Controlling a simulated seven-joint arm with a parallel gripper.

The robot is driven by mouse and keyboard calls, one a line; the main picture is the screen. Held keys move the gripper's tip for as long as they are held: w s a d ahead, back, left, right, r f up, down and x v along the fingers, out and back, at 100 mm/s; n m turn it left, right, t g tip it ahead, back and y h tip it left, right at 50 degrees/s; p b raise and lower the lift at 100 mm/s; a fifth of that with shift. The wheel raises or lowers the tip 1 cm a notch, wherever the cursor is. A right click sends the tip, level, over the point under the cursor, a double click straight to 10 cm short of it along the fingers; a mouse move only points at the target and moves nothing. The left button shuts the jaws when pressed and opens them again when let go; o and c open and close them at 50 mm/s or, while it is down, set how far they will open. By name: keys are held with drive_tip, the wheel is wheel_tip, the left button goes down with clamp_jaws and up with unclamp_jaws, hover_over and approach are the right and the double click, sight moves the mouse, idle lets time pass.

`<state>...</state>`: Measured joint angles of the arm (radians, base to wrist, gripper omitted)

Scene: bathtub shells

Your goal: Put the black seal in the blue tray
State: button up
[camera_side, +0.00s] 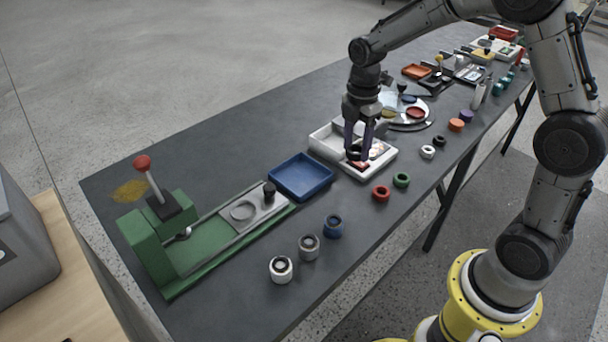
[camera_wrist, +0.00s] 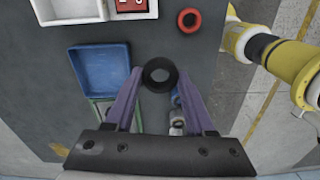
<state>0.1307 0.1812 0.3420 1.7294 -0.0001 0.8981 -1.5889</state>
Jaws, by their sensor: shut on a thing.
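My gripper (camera_side: 357,146) is shut on the black seal (camera_side: 355,153), a thick black ring held up above the table. In the wrist view the seal (camera_wrist: 160,73) sits between the two purple fingertips (camera_wrist: 159,76). The blue tray (camera_side: 301,177) is a shallow square tray lying on the table, and its inside looks empty. In the wrist view the blue tray (camera_wrist: 99,86) is left of the seal, partly behind the left finger. In the side view the gripper appears in front of the white tray, right of and beyond the blue tray.
A white divided tray (camera_side: 384,161) with reddish pieces is beside the blue tray. A green fixture (camera_side: 215,245) with a red-knobbed lever stands on its other side. Red (camera_side: 381,193), green (camera_side: 401,180) and blue (camera_side: 333,226) rings lie near the table's front edge.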

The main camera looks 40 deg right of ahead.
drive_tip(key=a+n, duration=0.1)
drive_tip(key=a, duration=0.4)
hover_over(301, 178)
drive_tip(key=f, duration=0.5)
drive_tip(key=s+f, duration=0.1)
drive_tip(key=f, duration=0.2)
drive_tip(key=shift+a+f, duration=0.1)
drive_tip(key=shift+f, duration=0.1)
drive_tip(key=shift+w+f, duration=0.5)
drive_tip(key=shift+f, duration=1.55)
drive_tip(key=shift+f, duration=0.1)
drive_tip(key=o, duration=1.3)
